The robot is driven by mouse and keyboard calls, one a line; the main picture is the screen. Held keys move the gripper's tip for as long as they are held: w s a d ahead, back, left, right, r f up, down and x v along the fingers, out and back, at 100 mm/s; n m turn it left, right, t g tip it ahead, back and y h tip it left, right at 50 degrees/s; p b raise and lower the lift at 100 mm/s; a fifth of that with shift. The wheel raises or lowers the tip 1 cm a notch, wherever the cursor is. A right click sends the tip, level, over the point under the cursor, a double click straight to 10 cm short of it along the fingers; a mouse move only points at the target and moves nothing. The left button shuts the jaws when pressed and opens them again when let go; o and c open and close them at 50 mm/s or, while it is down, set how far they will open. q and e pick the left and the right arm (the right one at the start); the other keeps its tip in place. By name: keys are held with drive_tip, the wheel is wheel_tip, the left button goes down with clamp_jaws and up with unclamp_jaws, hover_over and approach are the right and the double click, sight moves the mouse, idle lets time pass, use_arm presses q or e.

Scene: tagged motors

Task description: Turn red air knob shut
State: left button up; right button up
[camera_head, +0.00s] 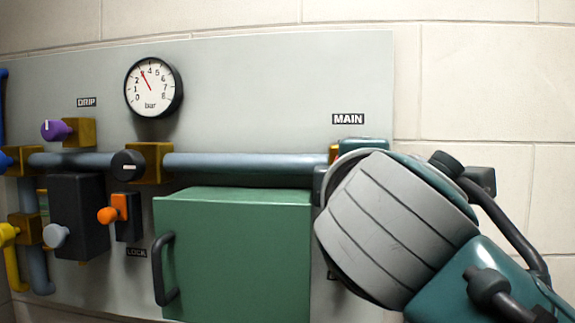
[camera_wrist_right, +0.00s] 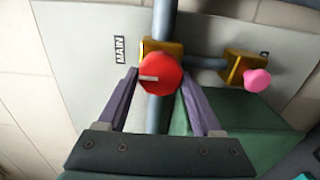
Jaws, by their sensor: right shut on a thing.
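The red knob (camera_wrist_right: 160,74) sits on a brass valve body on the blue-grey pipe, beside the MAIN label (camera_wrist_right: 119,49). Its white pointer line lies across the pipe in the right wrist view. My right gripper (camera_wrist_right: 158,84) is shut on the red knob, with a purple finger on either side. In the head view my right arm hides the knob and the gripper's fingers below the MAIN label (camera_head: 348,119). My left gripper is in neither view.
A green box (camera_head: 235,250) with a dark handle stands out below the pipe (camera_head: 240,163). A pink knob (camera_wrist_right: 257,82) is near the red one. Left are a pressure gauge (camera_head: 153,87), black knob (camera_head: 128,165), purple knob (camera_head: 54,130) and orange lock knob (camera_head: 108,215).

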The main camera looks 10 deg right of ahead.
drive_tip(key=shift+f, duration=0.1)
drive_tip(key=o, duration=1.4)
drive_tip(key=shift+c, duration=0.2)
